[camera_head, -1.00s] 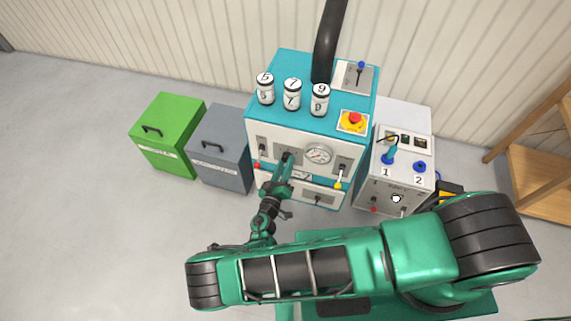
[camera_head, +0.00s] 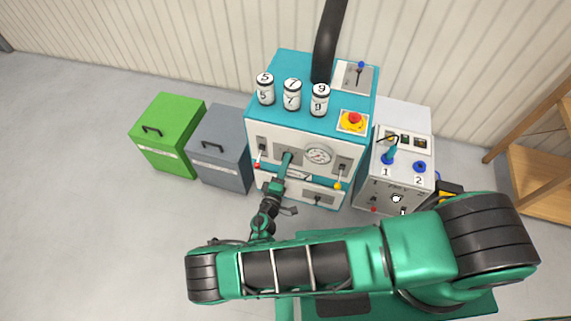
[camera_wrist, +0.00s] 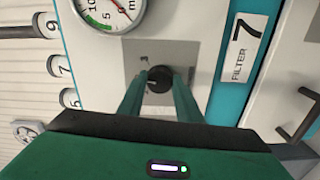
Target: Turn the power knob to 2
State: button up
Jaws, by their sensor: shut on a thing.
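A black round knob (camera_wrist: 160,79) sits on a grey plate (camera_wrist: 133,55) on the front of the teal and white machine (camera_head: 312,121). My gripper (camera_wrist: 160,88) is shut on this knob, with one green finger on each side of it. In the head view my gripper (camera_head: 287,157) reaches the machine's front panel left of the round gauge and covers the knob. A small mark, perhaps a 3, shows beside the knob. I cannot read a power label or the knob's setting.
The gauge (camera_head: 318,155) and a yellow-tipped lever (camera_head: 338,185) are right of my gripper; a red-tipped lever (camera_head: 257,166) is left. A grey box (camera_head: 402,145) with sockets 1 and 2 stands right. Green (camera_head: 167,134) and grey (camera_head: 220,147) bins stand left.

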jog(key=shift+a+f+n, duration=0.15)
jog(key=shift+n, duration=0.45)
jog(key=o, duration=1)
jog(key=shift+o, duration=0.2)
jog(key=v, duration=1)
jog(key=shift+s, duration=0.4)
